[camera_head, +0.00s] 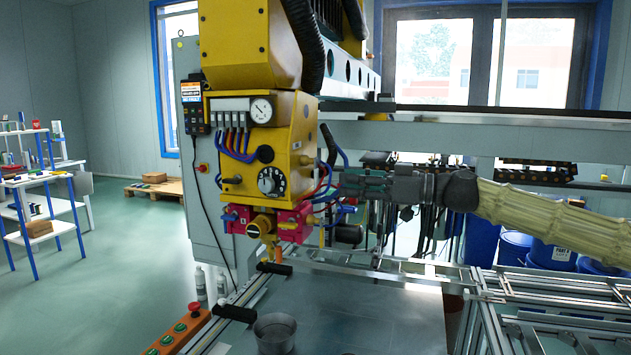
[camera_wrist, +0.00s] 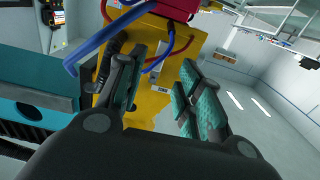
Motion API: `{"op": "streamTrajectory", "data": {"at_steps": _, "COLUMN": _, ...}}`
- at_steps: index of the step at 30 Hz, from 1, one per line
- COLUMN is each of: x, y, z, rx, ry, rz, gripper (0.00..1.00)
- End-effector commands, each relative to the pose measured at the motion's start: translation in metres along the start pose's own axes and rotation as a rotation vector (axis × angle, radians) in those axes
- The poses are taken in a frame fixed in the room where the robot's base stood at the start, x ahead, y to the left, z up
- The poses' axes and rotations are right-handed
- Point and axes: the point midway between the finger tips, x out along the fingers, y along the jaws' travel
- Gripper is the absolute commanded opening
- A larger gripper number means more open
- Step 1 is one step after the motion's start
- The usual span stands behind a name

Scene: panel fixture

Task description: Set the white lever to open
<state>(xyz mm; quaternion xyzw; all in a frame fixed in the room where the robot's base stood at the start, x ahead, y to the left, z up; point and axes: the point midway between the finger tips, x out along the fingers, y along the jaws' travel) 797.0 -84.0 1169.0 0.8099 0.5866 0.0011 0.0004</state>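My gripper (camera_head: 350,183) reaches in from the right, beside the right side of the yellow machine head (camera_head: 292,135). In the wrist view, my gripper (camera_wrist: 163,62) is open, with its two teal-padded fingers apart. A small pale bar (camera_wrist: 158,57) on the yellow face shows between the fingertips and may be the white lever. I cannot tell its setting or whether a finger touches it. In the head view I cannot make out the lever, since that side of the machine head faces away and my gripper is in front.
Blue and red hoses (camera_wrist: 100,38) run close to the left finger. A pink-red block (camera_head: 270,222) sits under the machine head. A metal table (camera_head: 370,310) with a grey cup (camera_head: 274,333) lies below. A red-button control box (camera_head: 180,333) stands at the front left.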

Motion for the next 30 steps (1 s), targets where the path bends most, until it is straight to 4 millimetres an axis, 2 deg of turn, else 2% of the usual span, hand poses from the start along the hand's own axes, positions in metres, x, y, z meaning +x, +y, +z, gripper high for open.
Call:
{"op": "streamTrajectory", "data": {"at_steps": 9, "x": 0.054, "y": -0.001, "z": 0.000, "rx": 0.002, "ry": -0.001, "rz": -0.004, "gripper": 0.36}}
{"op": "streamTrajectory", "data": {"at_steps": 15, "x": 0.078, "y": 0.000, "z": 0.000, "rx": 0.003, "ry": 0.000, "rz": -0.003, "gripper": 0.36}}
{"op": "streamTrajectory", "data": {"at_steps": 21, "x": 0.087, "y": -0.001, "z": 0.001, "rx": 0.002, "ry": -0.001, "rz": -0.003, "gripper": 0.36}}
{"op": "streamTrajectory", "data": {"at_steps": 29, "x": 0.088, "y": -0.001, "z": 0.001, "rx": 0.002, "ry": 0.000, "rz": -0.002, "gripper": 0.36}}
{"op": "streamTrajectory", "data": {"at_steps": 30, "x": 0.088, "y": -0.001, "z": 0.001, "rx": 0.002, "ry": 0.000, "rz": -0.002, "gripper": 0.32}}
